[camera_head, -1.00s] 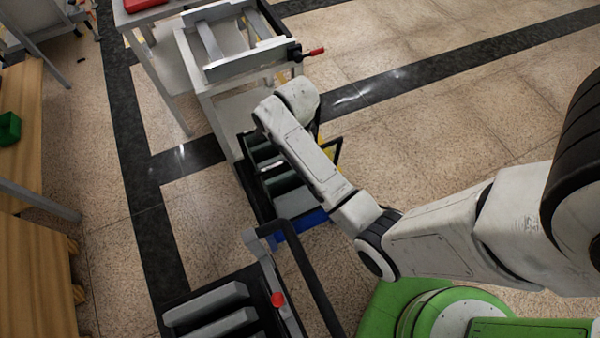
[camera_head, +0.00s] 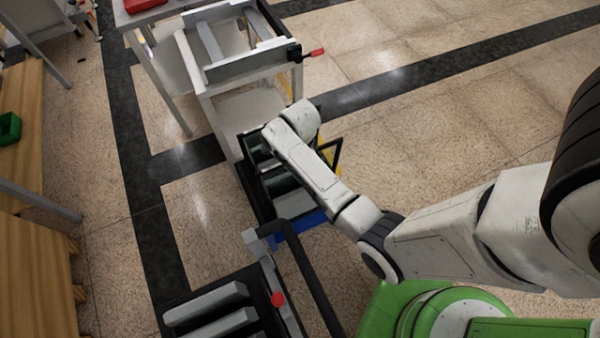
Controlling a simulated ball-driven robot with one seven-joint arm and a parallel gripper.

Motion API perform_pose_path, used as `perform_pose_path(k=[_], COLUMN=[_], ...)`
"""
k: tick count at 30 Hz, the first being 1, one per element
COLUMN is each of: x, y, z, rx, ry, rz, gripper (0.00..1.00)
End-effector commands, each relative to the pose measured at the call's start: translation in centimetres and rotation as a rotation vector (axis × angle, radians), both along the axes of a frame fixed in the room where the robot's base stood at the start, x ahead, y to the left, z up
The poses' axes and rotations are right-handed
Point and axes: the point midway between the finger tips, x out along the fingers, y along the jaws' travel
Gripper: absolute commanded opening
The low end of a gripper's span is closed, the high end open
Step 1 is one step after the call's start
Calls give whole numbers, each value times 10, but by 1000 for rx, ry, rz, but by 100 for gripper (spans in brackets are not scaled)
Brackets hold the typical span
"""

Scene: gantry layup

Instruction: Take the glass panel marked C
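A dark rack (camera_head: 262,208) with a blue lower edge stands on the floor below the white table frame. Several greyish-green panels (camera_head: 280,187) stand in it. I cannot read any letter on them, so I cannot tell which is panel C. My arm reaches from the right over the rack, its end link low above the rack's upper part. My gripper is hidden beneath the arm's end, so its fingers and anything in them do not show.
A cart with grey bars (camera_head: 215,303) and a dark handle (camera_head: 305,270) is in front. A wooden bench (camera_head: 45,150) stands left. Floor right of the rack is open.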

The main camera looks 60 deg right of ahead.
Motion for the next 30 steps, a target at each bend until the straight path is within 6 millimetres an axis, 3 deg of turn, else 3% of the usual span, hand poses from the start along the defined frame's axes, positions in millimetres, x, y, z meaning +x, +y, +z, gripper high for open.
perform_pose_path(k=[9,30], x=[0,0], y=[0,0], z=[0,0], rx=[0,0], ry=[0,0], rz=[0,0], gripper=[0,0])
